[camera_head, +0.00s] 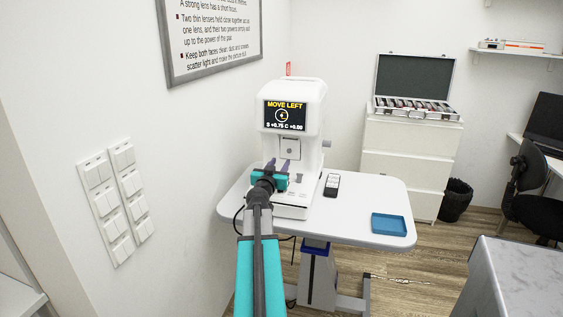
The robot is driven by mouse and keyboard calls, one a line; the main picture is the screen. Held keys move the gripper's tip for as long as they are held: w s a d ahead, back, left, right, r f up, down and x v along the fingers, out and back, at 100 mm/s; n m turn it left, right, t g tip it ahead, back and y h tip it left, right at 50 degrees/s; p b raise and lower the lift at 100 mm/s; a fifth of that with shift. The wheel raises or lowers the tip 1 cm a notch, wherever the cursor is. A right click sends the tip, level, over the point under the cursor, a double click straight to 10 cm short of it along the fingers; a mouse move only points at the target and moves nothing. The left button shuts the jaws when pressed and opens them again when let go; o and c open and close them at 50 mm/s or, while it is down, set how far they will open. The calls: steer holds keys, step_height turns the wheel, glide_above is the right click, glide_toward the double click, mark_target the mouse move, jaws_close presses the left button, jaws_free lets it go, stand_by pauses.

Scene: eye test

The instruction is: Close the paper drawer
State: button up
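The white eye-test machine (309,110) stands on a white table, its screen reading "MOVE LEFT". Below the screen is a small square front (290,143) with a dark outline and a small dark mark; it looks like the paper drawer, and I cannot tell how far it sticks out. My gripper (279,163) is in front of the machine, just below and left of this front. My wrist and arm hide part of the machine's lower left. I cannot tell whether the fingers touch the machine.
On the white table (353,212) lie a dark handheld device (331,185) and a blue tray (389,224). A wall with switch panels (117,203) is close on the left. A white cabinet (407,150) holds an open lens case (413,85). A chair (532,185) stands right.

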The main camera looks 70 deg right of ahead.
steer(key=shift+s+a, duration=0.15)
steer(key=shift+a, duration=0.8)
steer(key=shift+s+a, duration=0.15)
steer(key=shift+a, duration=0.8)
